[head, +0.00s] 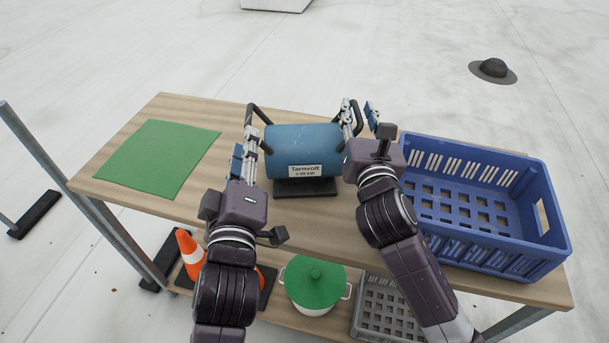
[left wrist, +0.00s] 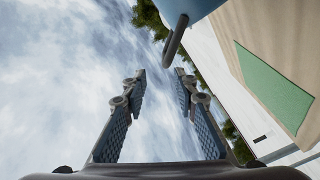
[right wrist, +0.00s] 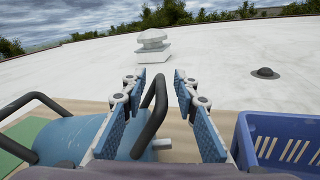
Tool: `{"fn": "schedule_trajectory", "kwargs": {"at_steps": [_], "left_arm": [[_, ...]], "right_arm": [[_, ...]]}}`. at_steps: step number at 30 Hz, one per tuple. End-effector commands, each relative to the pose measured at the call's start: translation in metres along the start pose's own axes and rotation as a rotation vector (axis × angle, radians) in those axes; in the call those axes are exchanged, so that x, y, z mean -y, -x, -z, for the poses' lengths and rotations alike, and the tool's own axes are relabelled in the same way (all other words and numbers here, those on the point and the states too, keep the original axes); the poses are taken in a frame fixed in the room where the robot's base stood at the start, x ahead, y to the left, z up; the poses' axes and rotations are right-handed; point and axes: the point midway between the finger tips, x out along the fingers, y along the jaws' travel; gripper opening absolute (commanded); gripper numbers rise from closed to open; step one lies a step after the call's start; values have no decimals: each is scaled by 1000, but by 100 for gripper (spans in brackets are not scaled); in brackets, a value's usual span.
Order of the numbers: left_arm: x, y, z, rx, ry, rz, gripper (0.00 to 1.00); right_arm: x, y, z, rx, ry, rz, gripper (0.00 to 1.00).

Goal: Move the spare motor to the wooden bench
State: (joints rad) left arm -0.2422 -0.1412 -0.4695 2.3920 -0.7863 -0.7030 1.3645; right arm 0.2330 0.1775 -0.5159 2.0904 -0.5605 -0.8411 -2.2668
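A blue cylindrical motor (head: 300,143), labelled Tarnvolt, sits on its dark base on a wood-topped table (head: 190,208). It has a black handle at each end. No separate wooden bench is clear in view. My left gripper (head: 243,145) is open beside the motor's left end. In the left wrist view the left handle (left wrist: 176,42) hangs just beyond the fingertips. My right gripper (head: 360,110) is open at the motor's right end. In the right wrist view the right handle (right wrist: 155,108) shows between the spread fingers; contact cannot be told.
A green mat (head: 157,157) lies at the table's left end. A blue crate (head: 548,230) stands at the right, close to my right arm. On the lower shelf are an orange cone (head: 188,250), a green-lidded pot (head: 315,282) and a grey crate (head: 378,315).

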Motion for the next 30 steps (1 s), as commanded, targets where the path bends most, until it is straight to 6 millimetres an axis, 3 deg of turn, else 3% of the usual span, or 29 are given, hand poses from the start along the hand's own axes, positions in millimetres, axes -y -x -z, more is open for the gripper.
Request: {"fn": "schedule_trajectory", "kwargs": {"at_steps": [7, 21, 30], "left_arm": [[0, 7, 0, 0, 0, 0, 27], [0, 6, 0, 0, 0, 0, 27], [0, 6, 0, 0, 0, 0, 27]], "right_arm": [[0, 10, 1, -1, 1, 0, 28], [0, 102, 1, -3, -1, -1, 28], [0, 121, 0, 0, -1, -1, 28]]}}
